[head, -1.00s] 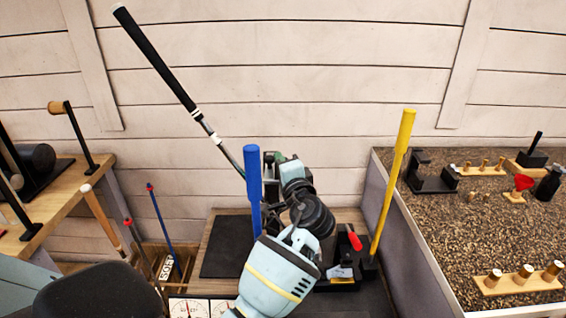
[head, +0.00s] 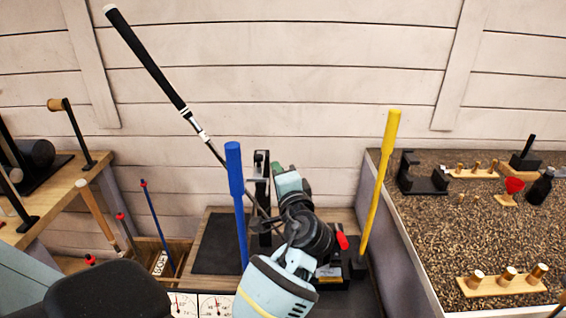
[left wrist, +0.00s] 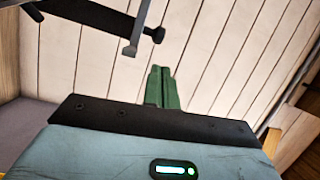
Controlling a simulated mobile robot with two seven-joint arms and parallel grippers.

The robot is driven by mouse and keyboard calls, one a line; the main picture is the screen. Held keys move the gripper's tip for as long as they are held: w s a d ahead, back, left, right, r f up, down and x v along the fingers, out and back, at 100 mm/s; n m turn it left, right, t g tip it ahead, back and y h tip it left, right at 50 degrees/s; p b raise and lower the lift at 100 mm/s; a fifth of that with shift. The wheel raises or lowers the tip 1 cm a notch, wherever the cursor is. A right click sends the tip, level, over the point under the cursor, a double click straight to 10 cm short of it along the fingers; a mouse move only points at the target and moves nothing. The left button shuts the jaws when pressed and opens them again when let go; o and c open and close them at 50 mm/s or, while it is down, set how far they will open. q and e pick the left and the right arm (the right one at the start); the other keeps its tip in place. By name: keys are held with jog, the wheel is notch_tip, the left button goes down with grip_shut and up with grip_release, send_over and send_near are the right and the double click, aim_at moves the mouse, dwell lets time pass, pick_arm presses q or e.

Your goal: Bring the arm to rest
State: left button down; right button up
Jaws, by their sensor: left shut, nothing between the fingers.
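My left arm reaches up over the bench in the head view. Its gripper (head: 280,172) has green fingers, partly hidden behind the wrist, beside a black upright clamp. In the left wrist view the green fingers (left wrist: 162,88) are together with nothing between them. A golf club with a black grip (head: 148,62) leans up to the left, its shaft running down to the black clamp (head: 262,185). The gripper is apart from the club's grip. My right gripper is not in view.
A blue post (head: 236,190) stands just left of my arm and a yellow post (head: 381,180) to the right. A red-handled part (head: 342,241) sits near the wrist. A gravel-topped bench (head: 430,225) with wooden holders is at right, a wooden bench (head: 60,195) at left.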

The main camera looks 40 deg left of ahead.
pick_arm(q)
jog(key=s+d, duration=0.2)
jog(key=s, duration=0.1)
jog(key=shift+s+f, duration=0.1)
jog(key=shift+s, duration=0.1)
